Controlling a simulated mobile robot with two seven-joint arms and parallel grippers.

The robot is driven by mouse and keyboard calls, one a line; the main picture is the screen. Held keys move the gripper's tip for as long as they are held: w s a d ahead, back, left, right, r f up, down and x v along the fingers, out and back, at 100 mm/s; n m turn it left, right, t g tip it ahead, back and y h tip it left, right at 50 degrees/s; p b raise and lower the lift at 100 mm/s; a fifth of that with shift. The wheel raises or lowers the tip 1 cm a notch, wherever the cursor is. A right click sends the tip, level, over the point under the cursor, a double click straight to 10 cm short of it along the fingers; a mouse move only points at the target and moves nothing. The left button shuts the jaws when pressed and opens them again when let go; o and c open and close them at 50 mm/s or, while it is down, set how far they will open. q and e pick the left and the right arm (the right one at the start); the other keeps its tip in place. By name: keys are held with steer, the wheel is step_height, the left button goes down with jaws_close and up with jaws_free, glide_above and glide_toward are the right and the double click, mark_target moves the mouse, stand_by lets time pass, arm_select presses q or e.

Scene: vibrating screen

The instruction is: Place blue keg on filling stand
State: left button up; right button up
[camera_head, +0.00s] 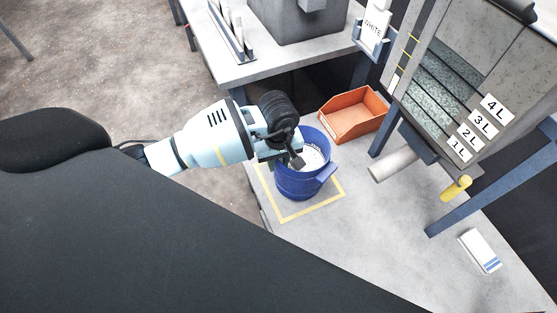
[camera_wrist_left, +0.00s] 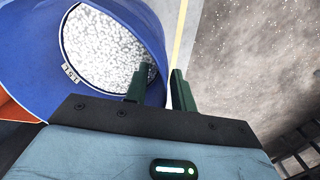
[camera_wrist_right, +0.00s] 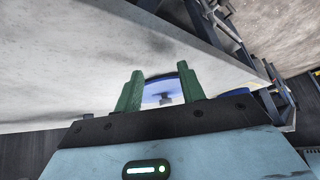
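The blue keg (camera_head: 296,186) stands on the grey bench inside a yellow outlined square. It is open at the top and holds pale granules; the left wrist view shows its inside wall (camera_wrist_left: 35,35) and a small label. My left gripper (camera_head: 292,160) is at the keg's rim. In the left wrist view, one finger of it (camera_wrist_left: 158,88) is over the granules and the other is outside the rim; whether they press on it I cannot tell. My right gripper (camera_wrist_right: 161,88) is open, with nothing between its fingertips. I cannot tell which part is the filling stand.
An orange bin (camera_head: 352,117) sits behind the keg. A white and blue box (camera_head: 480,250) lies at front right. A blue disc-like thing (camera_wrist_right: 158,93) shows beyond my right fingers.

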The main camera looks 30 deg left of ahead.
arm_select(q)
steer(key=shift+r, duration=0.1)
step_height(320, 180, up, 12)
steer(key=shift+r+p, duration=0.1)
steer(key=shift+p, duration=0.35)
steer(key=shift+s, duration=0.1)
stand_by(0.3)
